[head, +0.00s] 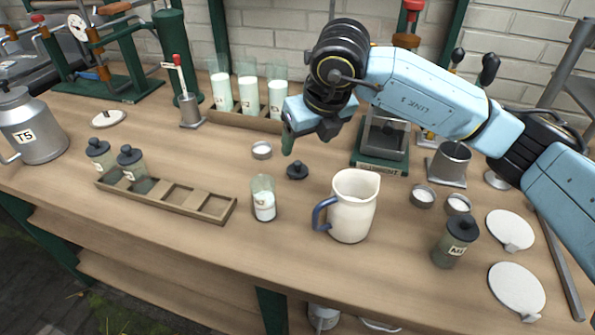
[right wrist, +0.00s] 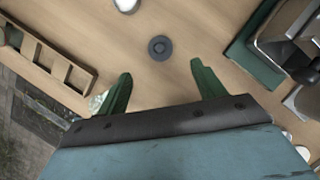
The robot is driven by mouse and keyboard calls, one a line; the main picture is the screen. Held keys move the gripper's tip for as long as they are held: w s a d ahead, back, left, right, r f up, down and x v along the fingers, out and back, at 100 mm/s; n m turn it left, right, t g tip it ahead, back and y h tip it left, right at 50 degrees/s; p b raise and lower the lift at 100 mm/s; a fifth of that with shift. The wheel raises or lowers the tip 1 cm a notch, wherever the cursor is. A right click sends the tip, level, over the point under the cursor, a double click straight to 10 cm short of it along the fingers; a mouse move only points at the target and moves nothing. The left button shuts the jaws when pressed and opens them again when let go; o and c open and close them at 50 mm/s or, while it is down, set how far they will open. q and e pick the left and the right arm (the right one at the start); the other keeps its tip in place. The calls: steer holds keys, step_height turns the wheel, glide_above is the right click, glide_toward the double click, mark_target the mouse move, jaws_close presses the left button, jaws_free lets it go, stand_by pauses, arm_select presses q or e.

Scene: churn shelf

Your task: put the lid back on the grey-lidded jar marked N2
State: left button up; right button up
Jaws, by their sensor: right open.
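An open glass jar (head: 264,200) with white contents stands upright right of the wooden tray; its small label is too small to read. A dark grey knobbed lid (head: 297,170) lies on the bench just behind and right of it. In the right wrist view the lid (right wrist: 160,47) is apart from the fingers, centred beyond the gap between them. My right gripper (head: 298,138) is open and empty above the bench; its green fingers (right wrist: 161,70) show in the wrist view. The left finger partly hides what looks like the jar (right wrist: 100,99). My left gripper is out of view.
A cream jug (head: 352,205) stands right of the open jar. The wooden tray (head: 217,208) holds two lidded jars (head: 131,163). A small dish (head: 262,150) lies behind the lid. A green-based scale (head: 379,160) stands to the right. Another lidded jar (head: 455,243) is at front right.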

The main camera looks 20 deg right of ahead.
mark_target(300, 165)
arm_select(q)
steer(key=shift+w+d+r+b, duration=0.3)
steer(key=shift+w+d+r, duration=0.15)
steer(key=shift+d+r, duration=0.35)
arm_select(e)
steer(key=shift+x, duration=2.1)
arm_select(q)
steer(key=shift+a, duration=0.1)
arm_select(e)
steer(key=shift+f, duration=0.15)
steer(key=b+x, duration=0.1)
steer(key=x, duration=0.4)
steer(key=shift+s+f, duration=0.1)
steer(key=shift+s, duration=0.05)
arm_select(q)
steer(key=r, duration=0.1)
steer(key=d+r, duration=0.1)
steer(key=w+d+r, duration=0.1)
steer(key=shift+r, duration=0.2)
arm_select(e)
steer(key=shift+d, duration=0.1)
steer(key=c, duration=1.1)
